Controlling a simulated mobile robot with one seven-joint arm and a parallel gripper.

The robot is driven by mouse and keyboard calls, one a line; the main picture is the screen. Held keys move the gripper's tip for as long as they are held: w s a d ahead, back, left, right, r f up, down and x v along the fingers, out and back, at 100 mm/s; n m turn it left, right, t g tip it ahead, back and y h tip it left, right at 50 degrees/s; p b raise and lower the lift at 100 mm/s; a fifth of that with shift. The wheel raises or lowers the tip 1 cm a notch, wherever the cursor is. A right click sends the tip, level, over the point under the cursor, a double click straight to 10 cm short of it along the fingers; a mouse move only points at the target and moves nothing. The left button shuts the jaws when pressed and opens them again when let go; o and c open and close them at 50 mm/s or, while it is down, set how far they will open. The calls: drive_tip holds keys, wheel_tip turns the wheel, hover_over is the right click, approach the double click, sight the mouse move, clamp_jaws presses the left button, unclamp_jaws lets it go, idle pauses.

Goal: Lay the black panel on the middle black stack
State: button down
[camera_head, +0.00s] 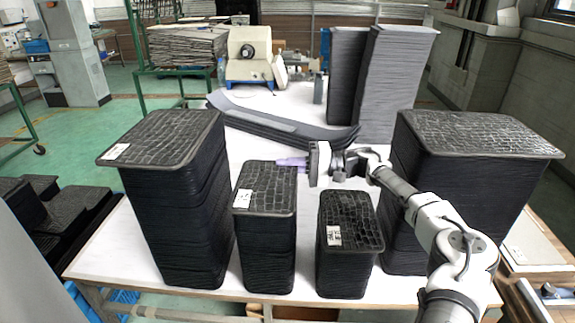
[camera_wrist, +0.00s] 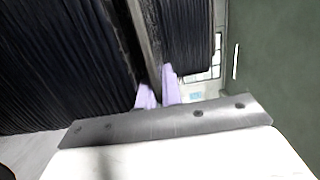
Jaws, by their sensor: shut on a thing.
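The middle-left black stack (camera_head: 268,245) stands upright on the white table, with a cobbled-texture black panel (camera_head: 272,182) on top. My gripper (camera_head: 290,162) comes in from the right at the rear edge of that panel. Its lilac fingers point left. In the wrist view the fingers (camera_wrist: 157,90) are shut on the edge of a thin dark panel (camera_wrist: 147,40), with layered black stack sides on both sides of it. I cannot tell whether the held panel touches the stack beneath. The middle-right black stack (camera_head: 346,250) stands beside it, with a white label on top.
Taller black stacks stand at the left (camera_head: 185,215) and right (camera_head: 460,140). A low pile of curved dark panels (camera_head: 280,127) lies behind my gripper, with tall grey stacks (camera_head: 385,80) further back. Some white tabletop (camera_head: 285,100) is bare at the rear.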

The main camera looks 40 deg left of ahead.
drive_tip(key=shift+s+f, duration=0.2)
drive_tip(key=shift+f, duration=0.45)
drive_tip(key=shift+s+f, duration=0.2)
drive_tip(key=shift+f, duration=0.4)
idle(0.7)
drive_tip(key=c, duration=1.6)
unclamp_jaws()
drive_tip(key=shift+c, duration=0.2)
drive_tip(key=shift+o, duration=0.7)
wheel_tip(320, 180, up, 23)
drive_tip(key=shift+w+f, duration=0.2)
drive_tip(key=shift+w, duration=0.15)
drive_tip(key=shift+d+f, duration=0.1)
